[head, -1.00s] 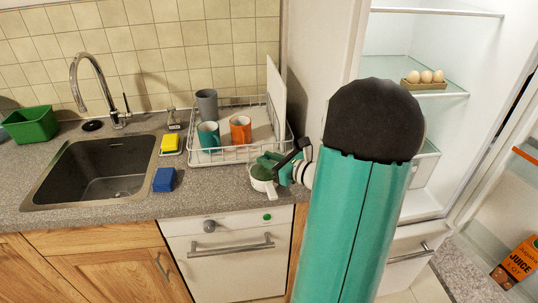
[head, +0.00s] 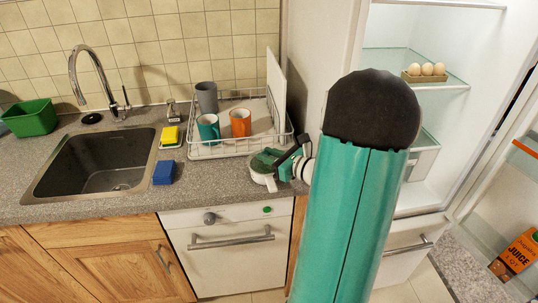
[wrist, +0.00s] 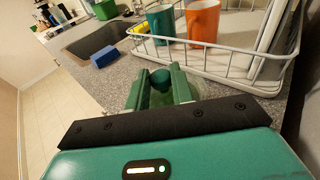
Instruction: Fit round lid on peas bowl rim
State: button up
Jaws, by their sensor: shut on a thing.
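My gripper (head: 268,162) is at the counter's front right edge, shut on the knob of the green round lid (wrist: 158,98). In the wrist view my gripper (wrist: 160,88) has a finger on each side of the dark green knob. The white peas bowl (head: 266,181) shows just under my gripper in the head view, with only part of its side and rim visible. The lid is over or very near the bowl; whether it touches the rim evenly is hidden. The peas cannot be seen.
A white wire dish rack (head: 228,151) with a teal mug (head: 208,128), an orange mug (head: 240,123) and a grey cup stands behind. A blue sponge (head: 164,173) and the sink (head: 98,165) lie to the left. An open fridge is at right.

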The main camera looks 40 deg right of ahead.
dwell(0.3)
jog(key=o, duration=1.1)
jog(key=shift+c, duration=0.2)
jog(key=shift+s, duration=0.1)
jog(key=v, duration=1.3)
jog(key=shift+s, duration=0.35)
jog(key=shift+d+f, duration=0.1)
